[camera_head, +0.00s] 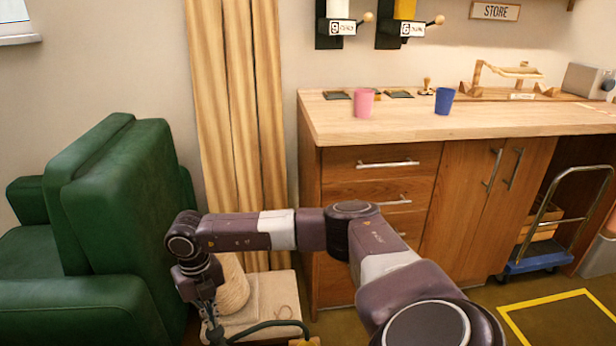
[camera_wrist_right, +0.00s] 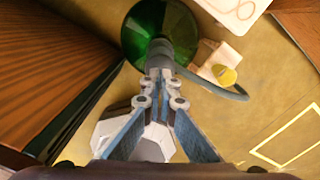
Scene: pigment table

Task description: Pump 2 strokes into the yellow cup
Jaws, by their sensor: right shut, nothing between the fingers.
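In the right wrist view, a green rounded vessel (camera_wrist_right: 135,35) with a dark grey pump head (camera_wrist_right: 160,58) is seen from above. A dark hose (camera_wrist_right: 215,89) curves from it to the right, passing near the yellow cup (camera_wrist_right: 228,76). The cup is beside a pale block. My right gripper (camera_wrist_right: 160,86) is shut and empty, its tips right at the pump head; I cannot tell whether they touch. In the head view the right gripper (camera_head: 211,328) points down at the bottom edge, with the hose (camera_head: 270,325) beside it. The vessel is hidden there. My left gripper is not in view.
A green armchair (camera_head: 110,220) stands at left. A pale stool (camera_head: 262,298) with a twine ball (camera_head: 232,284) is just behind the gripper. A wooden counter (camera_head: 400,125) holds a pink cup (camera_head: 364,102) and a blue cup (camera_head: 444,101). A trolley (camera_head: 535,260) is at right.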

